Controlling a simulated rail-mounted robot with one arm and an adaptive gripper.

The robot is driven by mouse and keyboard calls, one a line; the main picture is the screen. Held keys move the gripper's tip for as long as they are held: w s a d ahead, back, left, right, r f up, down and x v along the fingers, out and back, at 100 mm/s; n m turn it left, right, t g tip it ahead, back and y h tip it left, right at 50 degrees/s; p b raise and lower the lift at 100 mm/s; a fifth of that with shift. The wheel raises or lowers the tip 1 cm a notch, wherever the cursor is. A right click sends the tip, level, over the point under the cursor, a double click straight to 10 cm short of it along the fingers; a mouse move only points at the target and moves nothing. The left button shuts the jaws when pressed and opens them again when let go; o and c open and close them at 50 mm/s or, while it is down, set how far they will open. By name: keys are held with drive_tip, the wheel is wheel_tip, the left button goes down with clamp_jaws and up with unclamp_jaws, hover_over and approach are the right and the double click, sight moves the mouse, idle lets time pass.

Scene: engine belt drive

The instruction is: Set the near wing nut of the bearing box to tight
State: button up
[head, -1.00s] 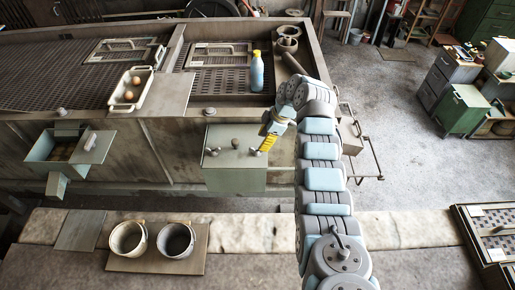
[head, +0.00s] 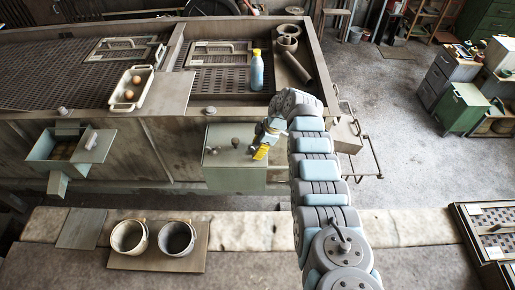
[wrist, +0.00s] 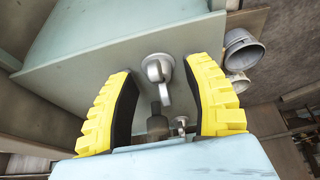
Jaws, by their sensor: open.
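The bearing box (head: 234,178) is a grey-green box on the front of the machine. Its lid carries a dark knob (head: 235,142) in the middle and a wing nut (head: 211,151) at the left. Another wing nut (wrist: 158,68) is at the lid's right end, grey with a round base and one visible wing. My gripper (head: 259,153) is open over this right-hand one. In the wrist view its yellow fingers stand on either side of the nut, apart from it. In the head view the fingers mostly hide it. The left wing nut also shows small in the wrist view (wrist: 181,121).
A hopper box (head: 62,145) hangs at the left of the machine. A blue bottle (head: 256,72) and a tray with eggs (head: 131,90) stand on top. Two pots (head: 128,237) stand on a board in front. A railed box (head: 350,135) is right of my arm.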

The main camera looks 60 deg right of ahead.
clamp_jaws()
drive_tip(key=shift+a+m+h+p, duration=0.1)
drive_tip(key=shift+m+h+p, duration=0.3)
drive_tip(key=shift+m+p, duration=0.5)
drive_tip(key=shift+a+m+h, duration=0.1)
drive_tip(key=shift+m+h, duration=0.3)
drive_tip(key=shift+m, duration=1)
drive_tip(key=m+h+p, duration=0.1)
drive_tip(key=m, duration=0.3)
drive_tip(key=shift+h, duration=0.4)
drive_tip(key=m+h, duration=0.1)
drive_tip(key=m, duration=0.4)
drive_tip(key=shift+w+a+f+m+g+h, duration=0.1)
drive_tip(key=shift+m+g+h, duration=0.7)
drive_tip(key=shift+m+g, duration=0.2)
drive_tip(key=shift+m, duration=1.3)
